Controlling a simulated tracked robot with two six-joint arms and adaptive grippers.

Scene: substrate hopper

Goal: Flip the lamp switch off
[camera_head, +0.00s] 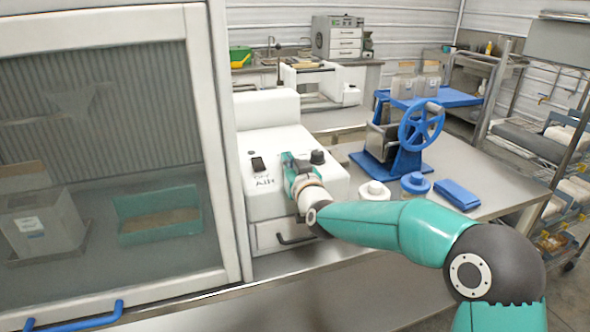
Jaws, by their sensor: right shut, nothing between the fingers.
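A white machine (270,138) stands on the bench beside the glass-fronted cabinet. On its sloped panel are a black rocker switch (257,163) at the left and a round black knob (318,156) at the right. Lettering ending in "AIR" shows below the black switch. I cannot tell which control is the lamp switch, or the position of the black one. My right gripper (290,158) is shut and empty at the panel, between the black switch and the knob. It hides the panel there, and I cannot tell whether it touches it. My left gripper is not in view.
A cabinet with a white frame (230,130) and a blue handle (75,321) fills the left. Right of the machine on the steel bench (340,262) stand a blue hand-wheel device (410,160), white and blue round lidded pieces and a blue block (456,195).

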